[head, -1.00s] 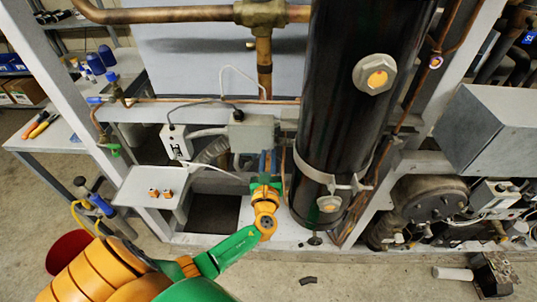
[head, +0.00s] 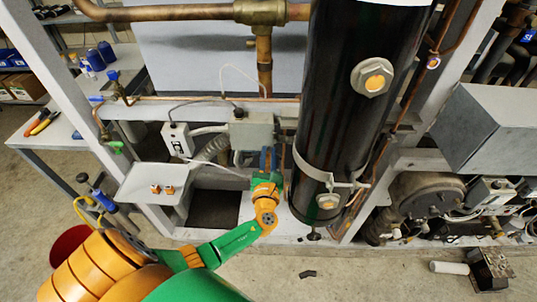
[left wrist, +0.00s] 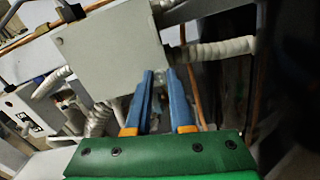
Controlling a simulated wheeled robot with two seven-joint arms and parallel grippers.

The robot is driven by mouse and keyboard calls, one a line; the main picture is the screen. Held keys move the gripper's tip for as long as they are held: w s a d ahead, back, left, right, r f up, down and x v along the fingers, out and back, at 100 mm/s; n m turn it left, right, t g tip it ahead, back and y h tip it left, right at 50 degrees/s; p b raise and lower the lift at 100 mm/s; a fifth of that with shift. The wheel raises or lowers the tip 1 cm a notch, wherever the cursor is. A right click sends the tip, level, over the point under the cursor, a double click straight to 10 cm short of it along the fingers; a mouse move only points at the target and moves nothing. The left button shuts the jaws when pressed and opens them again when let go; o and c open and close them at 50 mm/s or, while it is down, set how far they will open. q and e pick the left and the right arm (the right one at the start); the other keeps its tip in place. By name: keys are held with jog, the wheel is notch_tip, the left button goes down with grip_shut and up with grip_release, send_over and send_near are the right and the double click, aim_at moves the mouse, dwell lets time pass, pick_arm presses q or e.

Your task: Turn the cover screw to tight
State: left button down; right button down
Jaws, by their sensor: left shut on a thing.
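A grey box with a flat cover (head: 252,131) is mounted on the rack left of the black cylinder, and it fills the upper left of the left wrist view (left wrist: 110,50). My left gripper (head: 268,158) reaches up to the lower right edge of this box. In the left wrist view its two blue fingers (left wrist: 160,78) stand a small gap apart at the box's lower right corner. They are shut on a small pale piece there, seemingly the cover screw (left wrist: 160,83); it is mostly hidden between the fingertips. My right gripper is not in view.
A large black cylinder (head: 335,110) stands just right of the gripper. A white switch box (head: 177,139) with cables is to the left. A small shelf (head: 150,183) carries two brass fittings. Copper pipe and corrugated conduit (left wrist: 222,48) run close by the fingers.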

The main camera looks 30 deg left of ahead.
pick_arm(q)
jog(key=c, duration=0.8)
grip_release()
jog(key=v, duration=0.7)
jog(key=shift+s, duration=0.1)
jog(key=shift+f, duration=0.1)
